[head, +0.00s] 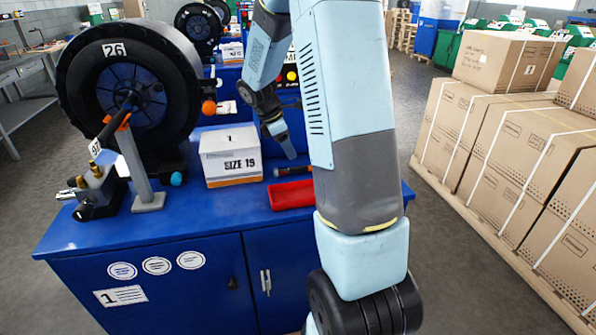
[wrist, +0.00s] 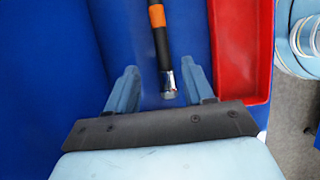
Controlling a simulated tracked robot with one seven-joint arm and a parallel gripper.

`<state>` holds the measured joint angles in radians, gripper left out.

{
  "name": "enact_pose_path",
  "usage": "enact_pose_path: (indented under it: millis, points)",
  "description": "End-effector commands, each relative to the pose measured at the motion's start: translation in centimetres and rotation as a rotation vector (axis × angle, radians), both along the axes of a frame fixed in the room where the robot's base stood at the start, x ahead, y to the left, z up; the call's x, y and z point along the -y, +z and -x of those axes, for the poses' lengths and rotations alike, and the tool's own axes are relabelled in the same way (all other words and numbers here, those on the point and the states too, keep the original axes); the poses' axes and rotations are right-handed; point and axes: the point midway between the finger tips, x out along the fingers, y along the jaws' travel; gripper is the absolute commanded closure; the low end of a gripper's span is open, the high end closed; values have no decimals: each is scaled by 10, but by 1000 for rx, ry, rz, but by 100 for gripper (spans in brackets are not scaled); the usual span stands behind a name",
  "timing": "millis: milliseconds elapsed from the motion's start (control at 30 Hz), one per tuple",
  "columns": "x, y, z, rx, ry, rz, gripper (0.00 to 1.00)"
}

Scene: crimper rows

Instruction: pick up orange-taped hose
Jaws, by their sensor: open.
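The orange-taped hose is a short black hose with an orange band and a silver metal end fitting. It lies on the blue bench top (head: 70,235), just behind the red tray, and in the head view my arm hides part of it (head: 292,170). In the wrist view the hose (wrist: 161,42) runs down from the top edge, and its metal end lies between my finger lines. My gripper (wrist: 158,68) is open, one finger on each side of that end, apart from it in the picture. In the head view my gripper (head: 286,146) hangs above the bench near the hose; the height gap is unclear.
The red tray (wrist: 242,65) lies close beside the hose, to the right of my gripper in the wrist view. A white-and-brown box marked SIZE 19 (head: 231,160) stands left of the hose. A large black reel (head: 173,75) and a crimping fixture (head: 97,190) stand further left.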

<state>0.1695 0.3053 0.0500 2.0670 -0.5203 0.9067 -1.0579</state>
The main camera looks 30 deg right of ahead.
Motion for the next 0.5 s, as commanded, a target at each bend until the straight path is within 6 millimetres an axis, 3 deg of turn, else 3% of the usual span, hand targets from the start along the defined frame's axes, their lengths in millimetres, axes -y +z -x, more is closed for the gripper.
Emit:
enact_pose_path:
  millis: [500]
  points:
    - [16,-46,6,-2,1,1,48]
